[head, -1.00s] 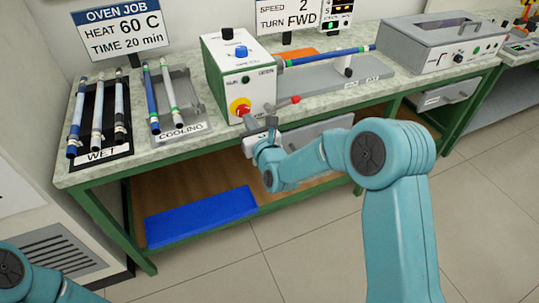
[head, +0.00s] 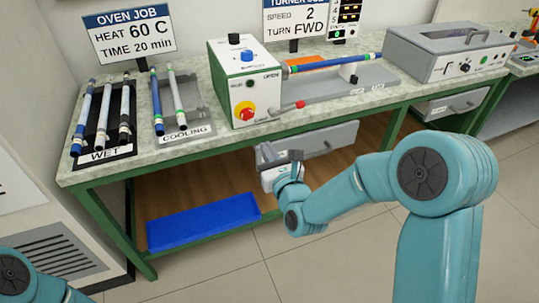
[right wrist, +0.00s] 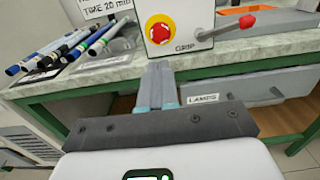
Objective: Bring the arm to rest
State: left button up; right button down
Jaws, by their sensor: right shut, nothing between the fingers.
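My right arm comes in from the right in the head view. Its gripper (head: 280,156) is shut and empty, held in front of the bench below the edge of the worktop. In the right wrist view the gripper (right wrist: 160,72) shows with its fingers together, below the white turner box's red button. It is apart from the bench as far as I can see. My left arm shows only as a link at the lower left corner of the head view; its gripper is out of view.
The turner (head: 240,85) holds a blue rod (head: 330,62) on the worktop. The wet rack (head: 107,150) and cooling rack (head: 187,131) hold rods at left. A grey drawer (head: 325,142) is behind my gripper. The floor in front is clear.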

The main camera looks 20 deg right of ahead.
jog(key=shift+s, duration=0.4)
jog(key=shift+r, duration=0.1)
jog(key=s+a+f+n+g+y+p, duration=0.1)
jog(key=s+f+n+g+p, duration=0.8)
jog(key=f, duration=0.6)
jog(key=s+a+f+n+g, duration=0.1)
jog(key=s+f+n+g, duration=0.1)
jog(key=s+n, duration=0.4)
jog(key=s+a+f+n+g+y+p, duration=0.1)
jog(key=s+a+f+n+g, duration=0.1)
jog(key=s+n, duration=0.5)
jog(key=s+a+f+n+g+y+p, duration=0.1)
jog(key=s+n+g, duration=0.3)
jog(key=n, duration=0.7)
jog(key=s+a+f, duration=0.1)
jog(key=s, duration=0.1)
jog(key=shift+s+f+n+g, duration=0.3)
jog(key=shift+s+f, duration=0.1)
